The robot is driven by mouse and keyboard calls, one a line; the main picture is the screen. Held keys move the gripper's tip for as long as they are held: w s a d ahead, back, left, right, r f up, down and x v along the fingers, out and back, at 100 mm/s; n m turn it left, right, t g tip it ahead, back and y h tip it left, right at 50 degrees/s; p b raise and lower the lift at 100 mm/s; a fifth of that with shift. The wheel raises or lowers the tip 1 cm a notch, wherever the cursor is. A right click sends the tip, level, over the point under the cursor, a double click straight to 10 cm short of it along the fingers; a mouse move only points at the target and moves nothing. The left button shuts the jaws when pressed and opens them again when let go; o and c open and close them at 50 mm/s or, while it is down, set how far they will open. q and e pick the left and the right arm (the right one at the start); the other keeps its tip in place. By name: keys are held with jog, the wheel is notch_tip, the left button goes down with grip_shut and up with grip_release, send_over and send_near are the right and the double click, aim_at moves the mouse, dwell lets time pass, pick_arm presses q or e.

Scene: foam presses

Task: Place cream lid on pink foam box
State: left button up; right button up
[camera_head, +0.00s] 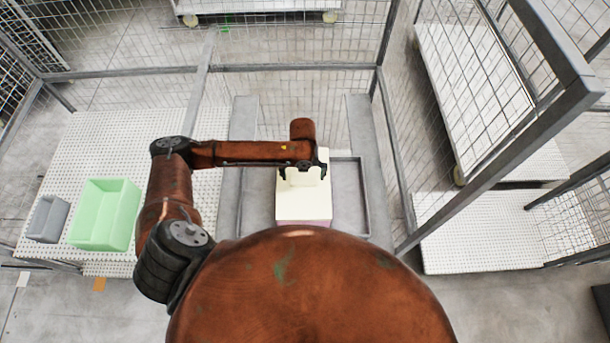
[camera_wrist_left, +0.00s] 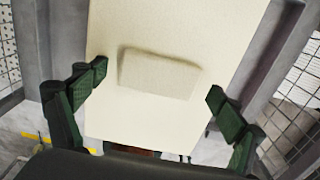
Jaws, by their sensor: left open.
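The cream lid (camera_head: 303,204) lies flat on top of the pink foam box (camera_head: 305,222), of which only a thin pink strip shows below the lid's near edge. In the left wrist view the cream lid (camera_wrist_left: 210,40) fills the middle, with a raised block-like handle (camera_wrist_left: 158,74) on it. My left gripper (camera_head: 303,174) is over the lid. In the left wrist view its dark green fingers (camera_wrist_left: 157,98) are spread wide on either side of the handle, with gaps, and hold nothing. My right gripper is not in view.
A perforated white table (camera_head: 150,125) on the left bears a green bin (camera_head: 104,214) and a small grey bin (camera_head: 48,219). Grey frame rails flank the box. Wire mesh fencing (camera_head: 300,100) stands behind, and a metal post runs along the right.

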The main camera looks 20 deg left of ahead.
aim_at(304, 179)
pick_arm(q)
notch_tip(304, 179, up, 13)
jog(key=b, duration=0.1)
jog(key=shift+b, duration=0.35)
jog(key=shift+d+r, duration=0.1)
dwell(0.5)
